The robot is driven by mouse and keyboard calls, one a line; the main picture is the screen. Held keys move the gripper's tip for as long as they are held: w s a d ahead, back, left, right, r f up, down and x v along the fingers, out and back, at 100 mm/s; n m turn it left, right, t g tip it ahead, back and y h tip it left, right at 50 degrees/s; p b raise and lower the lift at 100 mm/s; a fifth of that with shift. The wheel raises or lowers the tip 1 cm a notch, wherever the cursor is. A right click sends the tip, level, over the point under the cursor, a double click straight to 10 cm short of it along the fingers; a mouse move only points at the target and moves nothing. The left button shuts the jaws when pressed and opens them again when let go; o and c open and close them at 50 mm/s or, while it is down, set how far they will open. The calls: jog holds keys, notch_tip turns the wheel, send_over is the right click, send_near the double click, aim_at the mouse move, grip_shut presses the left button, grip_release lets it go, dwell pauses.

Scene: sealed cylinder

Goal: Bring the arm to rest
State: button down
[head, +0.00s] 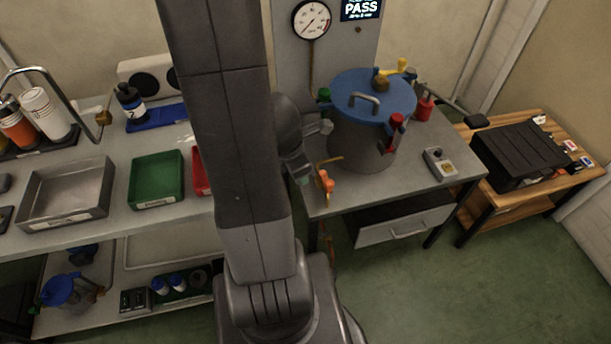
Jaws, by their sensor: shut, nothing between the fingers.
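My arm rises through the middle of the head view, its large grey link standing close to the camera. My gripper (304,177) shows just right of that link, partly hidden by it. It points down, is shut and holds nothing. It is close to the left side of the sealed cylinder (362,142) in the picture, beside an orange-handled valve (326,181). I cannot tell whether it touches anything. The cylinder is grey with a blue lid (372,88), and stands upright on the grey bench (428,200).
A gauge (311,19) and a lit PASS display (361,9) are on the panel behind. A green bin (156,179) and a grey tray (65,192) stand on the left bench. A black case (519,153) lies on the right wooden table. Green floor at front right is clear.

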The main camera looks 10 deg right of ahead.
jog(key=shift+v, duration=0.8)
jog(key=shift+f, duration=0.1)
